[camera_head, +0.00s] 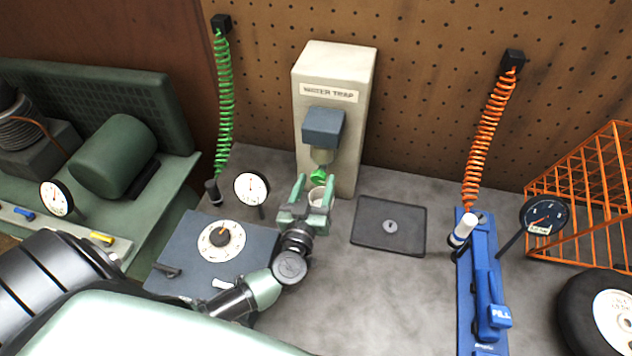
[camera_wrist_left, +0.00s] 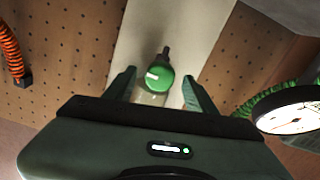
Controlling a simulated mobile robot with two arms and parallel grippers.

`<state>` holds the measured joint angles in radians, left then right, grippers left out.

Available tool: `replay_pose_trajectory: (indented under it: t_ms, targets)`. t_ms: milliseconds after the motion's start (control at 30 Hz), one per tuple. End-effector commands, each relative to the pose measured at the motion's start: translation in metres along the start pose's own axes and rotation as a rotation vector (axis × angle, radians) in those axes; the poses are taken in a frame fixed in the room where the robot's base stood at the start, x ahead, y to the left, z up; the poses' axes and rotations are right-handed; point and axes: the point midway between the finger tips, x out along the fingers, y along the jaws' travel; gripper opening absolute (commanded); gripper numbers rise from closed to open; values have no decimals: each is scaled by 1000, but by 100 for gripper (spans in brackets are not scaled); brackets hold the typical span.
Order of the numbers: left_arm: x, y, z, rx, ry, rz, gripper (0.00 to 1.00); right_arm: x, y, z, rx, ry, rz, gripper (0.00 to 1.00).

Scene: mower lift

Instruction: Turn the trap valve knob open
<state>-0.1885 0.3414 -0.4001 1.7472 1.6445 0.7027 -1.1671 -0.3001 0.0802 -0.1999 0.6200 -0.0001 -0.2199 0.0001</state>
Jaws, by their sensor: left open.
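The water trap (camera_head: 333,115) is a tall cream block standing against the pegboard, with a grey box on its front. Its green valve knob (camera_head: 318,176) sits low on the front, below the grey box. In the left wrist view the round knob (camera_wrist_left: 159,77) has a white mark and shows between the fingertips. My left gripper (camera_head: 316,186) is open in front of the knob, its fingers pointing toward the trap; it also shows in the left wrist view (camera_wrist_left: 159,84). A pale cup (camera_head: 318,197) shows between the fingers, partly hidden. My right gripper is not in view.
A white gauge (camera_head: 251,188) stands close left of my left gripper. A dial panel (camera_head: 222,240) is at front left, a dark tray (camera_head: 389,225) to the right. A blue fill tool (camera_head: 480,290) and orange rack (camera_head: 590,200) are farther right. Coiled hoses hang at both sides.

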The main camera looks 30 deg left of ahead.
Motion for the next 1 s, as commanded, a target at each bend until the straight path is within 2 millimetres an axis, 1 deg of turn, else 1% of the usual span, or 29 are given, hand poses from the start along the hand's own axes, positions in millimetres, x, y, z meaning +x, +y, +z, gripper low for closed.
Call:
replay_pose_trajectory:
  t_ms: [233,267,300,367,400,433,467,767,1000]
  targets:
    - [2,0,0,-1,-1,0,56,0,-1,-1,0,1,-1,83]
    - [2,0,0,-1,-1,0,53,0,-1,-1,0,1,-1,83]
    - [2,0,0,-1,-1,0,42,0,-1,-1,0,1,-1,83]
    - [2,0,0,-1,-1,0,25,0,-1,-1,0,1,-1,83]
    - [1,0,0,-1,-1,0,14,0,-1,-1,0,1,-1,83]
    - [1,0,0,-1,-1,0,6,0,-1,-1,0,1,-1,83]
    - [1,0,0,-1,-1,0,0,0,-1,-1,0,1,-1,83]
    - [1,0,0,-30,-1,0,0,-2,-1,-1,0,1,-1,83]
    - [1,0,0,-156,-3,-1,0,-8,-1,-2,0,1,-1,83]
